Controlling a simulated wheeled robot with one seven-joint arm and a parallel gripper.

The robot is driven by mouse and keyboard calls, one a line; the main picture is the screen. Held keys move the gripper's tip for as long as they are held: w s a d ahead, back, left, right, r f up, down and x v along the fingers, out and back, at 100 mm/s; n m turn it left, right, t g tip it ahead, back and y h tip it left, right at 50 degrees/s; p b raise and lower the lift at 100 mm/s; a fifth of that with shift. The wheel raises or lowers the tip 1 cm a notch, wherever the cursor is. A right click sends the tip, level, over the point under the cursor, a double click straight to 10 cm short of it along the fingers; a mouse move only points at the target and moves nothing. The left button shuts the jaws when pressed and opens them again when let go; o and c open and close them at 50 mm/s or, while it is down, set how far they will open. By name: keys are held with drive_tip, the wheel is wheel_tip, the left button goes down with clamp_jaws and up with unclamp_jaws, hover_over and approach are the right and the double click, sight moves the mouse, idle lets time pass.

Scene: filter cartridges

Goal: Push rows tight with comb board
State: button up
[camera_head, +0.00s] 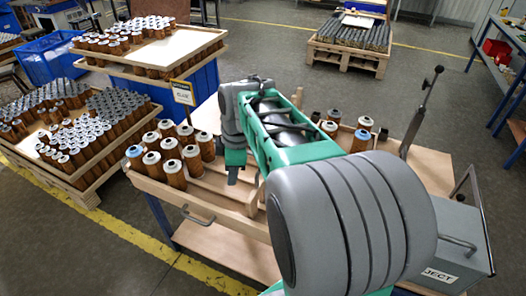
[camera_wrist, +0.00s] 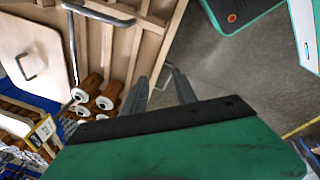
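Filter cartridges (camera_head: 178,155) with orange-brown bodies and pale caps stand in rows in the left part of a wooden lane tray (camera_head: 230,212); one cap is blue. More cartridges (camera_head: 340,122) stand at its right, partly hidden by my arm. My gripper (camera_head: 233,175) points down over the lanes, just right of the left group. In the wrist view, its two grey fingers (camera_wrist: 156,76) are apart with nothing between them. Cartridges (camera_wrist: 97,95) show left of the fingers, beside wooden strips. I cannot pick out the comb board with certainty.
A grey reject box (camera_head: 455,245) is at the tray's right, near an upright dark lever (camera_head: 420,112). Pallets of cartridges (camera_head: 70,140) stand at left, with a yellow-edged sign (camera_head: 183,93) and blue crate (camera_head: 50,58). A blue-framed bench (camera_head: 505,60) is at right.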

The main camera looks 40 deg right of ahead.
drive_tip(key=w+d+n+p, duration=0.2)
drive_tip(key=w+d+n, duration=0.1)
drive_tip(key=d+n, duration=1)
drive_tip(key=shift+m, duration=0.8)
drive_tip(key=f, duration=0.2)
drive_tip(key=w+d+f+p, duration=0.1)
drive_tip(key=f, duration=0.4)
drive_tip(key=shift+w+d+f+p, duration=0.2)
drive_tip(key=shift+w+d+p, duration=0.1)
drive_tip(key=shift+p, duration=0.1)
clamp_jaws()
